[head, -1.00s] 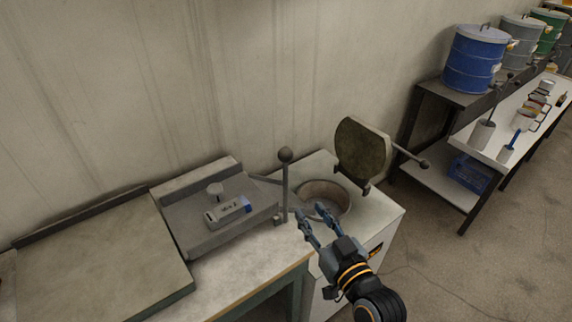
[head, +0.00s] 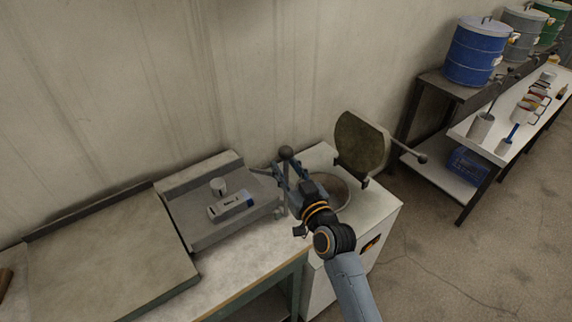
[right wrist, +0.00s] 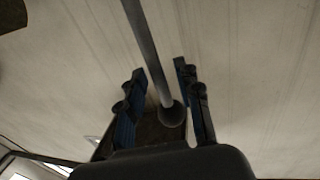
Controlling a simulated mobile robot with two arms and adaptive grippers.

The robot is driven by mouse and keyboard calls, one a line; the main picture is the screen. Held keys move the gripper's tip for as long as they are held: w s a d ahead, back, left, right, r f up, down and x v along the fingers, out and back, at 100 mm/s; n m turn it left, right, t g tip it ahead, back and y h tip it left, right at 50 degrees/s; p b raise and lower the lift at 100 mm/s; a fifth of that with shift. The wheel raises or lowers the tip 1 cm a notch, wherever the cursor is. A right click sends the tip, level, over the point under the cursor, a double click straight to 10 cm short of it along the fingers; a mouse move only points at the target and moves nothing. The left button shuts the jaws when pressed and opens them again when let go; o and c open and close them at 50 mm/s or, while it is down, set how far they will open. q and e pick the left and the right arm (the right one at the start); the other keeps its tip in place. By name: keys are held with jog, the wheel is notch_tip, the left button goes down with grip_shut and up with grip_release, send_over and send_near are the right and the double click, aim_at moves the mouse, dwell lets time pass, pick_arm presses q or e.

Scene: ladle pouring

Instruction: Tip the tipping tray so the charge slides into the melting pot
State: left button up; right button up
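The grey tipping tray (head: 190,212) sits level on the bench at the left of the pot. It holds a pale labelled ingot with a blue end (head: 230,206) and a small grey cylinder (head: 218,186). My right gripper (head: 286,172) is open at the lever. In the right wrist view the lever rod (right wrist: 150,50) and its knob show between the spread fingers; contact is unclear. The melting pot (head: 340,187) is partly hidden behind my right gripper. My left gripper is out of view.
The pot's round lid (head: 360,146) stands open, its knobbed handle (head: 422,160) sticking out right. A flat board (head: 110,255) lies left of the tray. A rack with a blue drum (head: 474,52) and a white table with tools stand at the right. The floor between is clear.

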jog(key=shift+w+a, duration=0.1)
jog(key=shift+w, duration=0.05)
grip_shut()
jog(key=shift+w, duration=0.15)
dwell(0.5)
